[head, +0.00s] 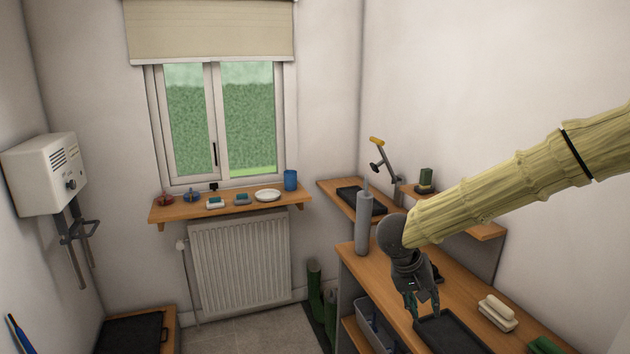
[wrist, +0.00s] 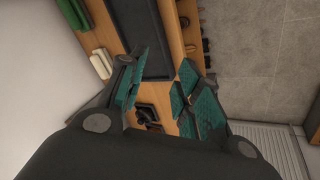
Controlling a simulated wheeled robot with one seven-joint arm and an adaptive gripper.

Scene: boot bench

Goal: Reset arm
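My arm, in a pale yellow sleeve, reaches in from the right in the head view. My gripper (head: 422,308) points down above the wooden bench (head: 375,278), close to a dark tray (head: 455,335). In the wrist view my gripper (wrist: 160,85) shows two fingers with green pads standing well apart. It is open, and nothing sits between the pads. Bench wood and a small dark object (wrist: 147,117) show beyond the fingers. The dark tray also shows past the fingertips in the wrist view (wrist: 145,40).
A grey cylinder (head: 363,225) stands on the bench left of my gripper. A cream-handled brush (head: 497,312) and a green item (head: 545,345) lie to the right. A windowsill shelf (head: 230,208) holds several small things. Green boots (head: 316,290) stand on the floor left of the bench.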

